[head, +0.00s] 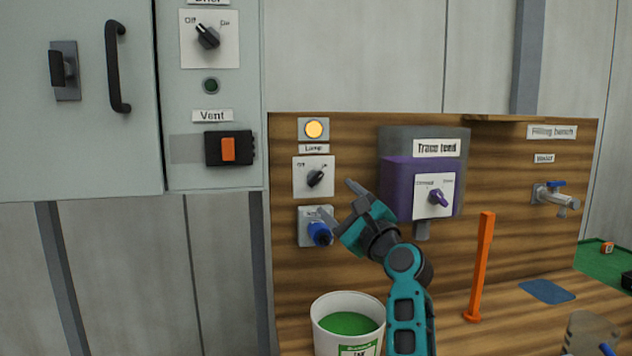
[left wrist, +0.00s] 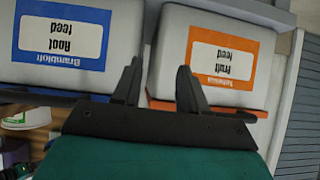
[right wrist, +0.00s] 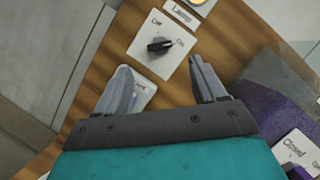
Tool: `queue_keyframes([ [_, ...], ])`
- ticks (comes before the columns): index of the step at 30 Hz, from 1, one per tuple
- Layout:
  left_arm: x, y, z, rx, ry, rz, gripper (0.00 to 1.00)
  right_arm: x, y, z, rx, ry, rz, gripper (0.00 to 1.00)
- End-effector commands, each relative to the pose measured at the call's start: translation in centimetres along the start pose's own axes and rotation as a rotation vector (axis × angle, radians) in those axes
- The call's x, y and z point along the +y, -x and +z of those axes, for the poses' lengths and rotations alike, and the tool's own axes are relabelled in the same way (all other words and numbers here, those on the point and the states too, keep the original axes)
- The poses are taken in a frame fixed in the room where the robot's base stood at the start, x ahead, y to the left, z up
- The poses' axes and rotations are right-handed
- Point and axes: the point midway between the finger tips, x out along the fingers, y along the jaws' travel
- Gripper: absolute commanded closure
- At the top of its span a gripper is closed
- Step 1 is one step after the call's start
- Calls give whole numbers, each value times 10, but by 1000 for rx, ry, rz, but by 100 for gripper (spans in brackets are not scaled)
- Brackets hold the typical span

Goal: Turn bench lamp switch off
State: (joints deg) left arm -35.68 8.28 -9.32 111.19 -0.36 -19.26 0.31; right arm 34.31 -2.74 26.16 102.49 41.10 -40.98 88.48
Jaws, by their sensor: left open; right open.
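The bench lamp switch (head: 316,178) is a dark rotary knob on a white plate marked Off and On, under the Lamp label. Its pointer faces On, and the amber lamp light (head: 314,129) above it glows. My right gripper (head: 337,199) is open and empty, just below and right of the switch. In the right wrist view, the switch (right wrist: 160,46) lies ahead between the open fingertips (right wrist: 160,68), apart from them. My left gripper (left wrist: 159,66) is open and empty, facing two labelled feed containers; it is not in the head view.
A blue knob (head: 319,233) sits below the lamp switch, close to my right gripper. A purple Trace feed box (head: 398,188) stands to the right. A white bucket (head: 348,306) and an orange upright post (head: 480,265) are below. A grey cabinet (head: 85,150) is at left.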

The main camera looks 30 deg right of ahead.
Motion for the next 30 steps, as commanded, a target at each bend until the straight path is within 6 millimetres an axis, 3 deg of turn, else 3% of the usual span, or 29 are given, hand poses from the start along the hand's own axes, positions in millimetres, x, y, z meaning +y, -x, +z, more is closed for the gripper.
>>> queue_keyframes([
  [9, 0, 1, 0, -2, 1, 1, 57, 0, -55, 0, -1, 2, 2, 30],
  [15, 1, 1, 2, -3, 1, 1, 57, 0, -79, 0, 0, 3, 1, 30],
  [21, 1, 1, 2, -4, 3, 1, 57, 0, -91, 0, 0, 4, 0, 30],
  [30, 1, 1, 2, -4, 3, 1, 57, 0, -93, 0, 0, 4, 0, 30],
])
